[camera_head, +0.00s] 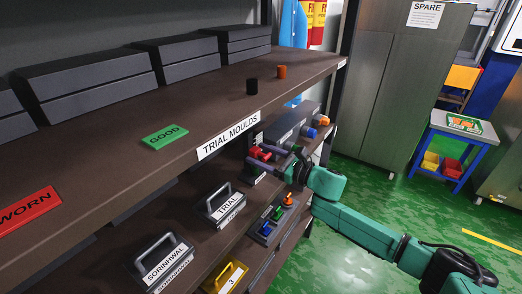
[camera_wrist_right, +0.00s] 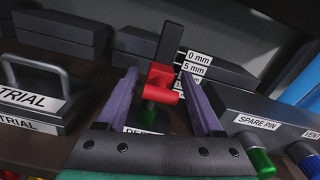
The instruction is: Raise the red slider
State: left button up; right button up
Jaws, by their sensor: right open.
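The red slider (camera_wrist_right: 160,84) sits on an upright dark post (camera_wrist_right: 171,42) beside a column of white millimetre labels (camera_wrist_right: 194,69), of which 0 mm and 5 mm are readable. It also shows in the head view as a small red piece (camera_head: 260,153) on the lower shelf. My right gripper (camera_head: 279,163) is open, with one finger on each side of the slider in the wrist view. Whether either finger touches it I cannot tell. A green part (camera_wrist_right: 148,114) shows just below the slider. The base label is partly hidden by the gripper. My left gripper is not in view.
A box labelled SPARE PIN (camera_wrist_right: 258,122) with coloured knobs stands right of the post. A TRIAL mould with a handle (camera_head: 222,207) is to the left. A panel with coloured knobs (camera_head: 273,222) lies nearer. The upper shelf (camera_head: 215,105) overhangs this area.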

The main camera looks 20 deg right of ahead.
grip_shut()
jog(key=shift+d, duration=0.1)
dwell(1.3)
